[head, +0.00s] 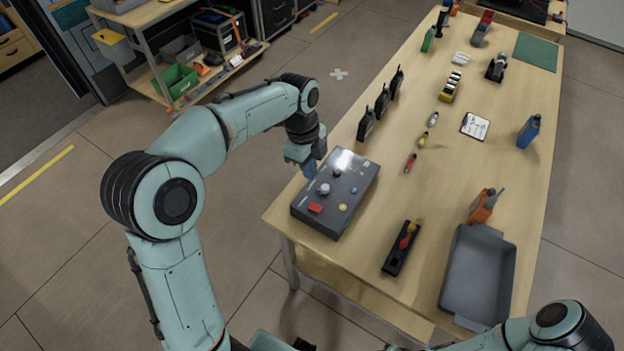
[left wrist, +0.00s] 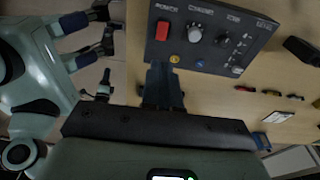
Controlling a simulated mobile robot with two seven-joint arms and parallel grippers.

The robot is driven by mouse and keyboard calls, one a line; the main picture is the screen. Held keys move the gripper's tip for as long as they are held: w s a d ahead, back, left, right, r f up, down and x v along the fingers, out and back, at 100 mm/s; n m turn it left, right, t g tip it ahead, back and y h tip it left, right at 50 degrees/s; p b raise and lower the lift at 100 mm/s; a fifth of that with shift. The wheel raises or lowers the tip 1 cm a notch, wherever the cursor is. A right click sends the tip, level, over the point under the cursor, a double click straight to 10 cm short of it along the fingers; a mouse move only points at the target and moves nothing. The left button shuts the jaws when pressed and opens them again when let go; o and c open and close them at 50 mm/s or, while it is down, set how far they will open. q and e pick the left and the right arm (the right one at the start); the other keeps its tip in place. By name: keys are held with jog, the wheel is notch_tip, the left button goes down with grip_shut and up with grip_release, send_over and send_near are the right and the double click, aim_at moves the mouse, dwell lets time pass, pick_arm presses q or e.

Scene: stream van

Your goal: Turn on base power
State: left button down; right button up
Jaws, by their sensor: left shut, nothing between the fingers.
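A dark grey control box (head: 335,222) lies on the near left corner of the wooden table. Its top carries a red switch (head: 315,208), a light grey knob (head: 324,188), a dark knob, a yellow button (head: 342,207) and a blue button (head: 354,190). The left wrist view shows the red switch (left wrist: 162,30) and grey knob (left wrist: 194,33) clearly; the labels are too small to read surely. My left gripper (head: 309,171) is shut and empty at the box's left edge. In the left wrist view its fingers (left wrist: 163,80) point toward the box; contact cannot be told.
A grey tray (head: 450,288), an orange tool (head: 483,206) and a black holder (head: 402,250) occupy the table's near right. Several black radios (head: 366,124) stand behind the box.

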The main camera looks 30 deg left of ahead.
aim_at(319, 209)
pick_arm(q)
jog(key=shift+w+d+r, duration=0.15)
jog(key=shift+w+d, duration=0.05)
jog(key=shift+d, duration=0.25)
pick_arm(e)
jog(key=shift+w+r, duration=0.5)
jog(key=shift+w, duration=0.05)
pick_arm(q)
jog(key=shift+s, duration=0.15)
pick_arm(e)
jog(key=shift+s, duration=0.15)
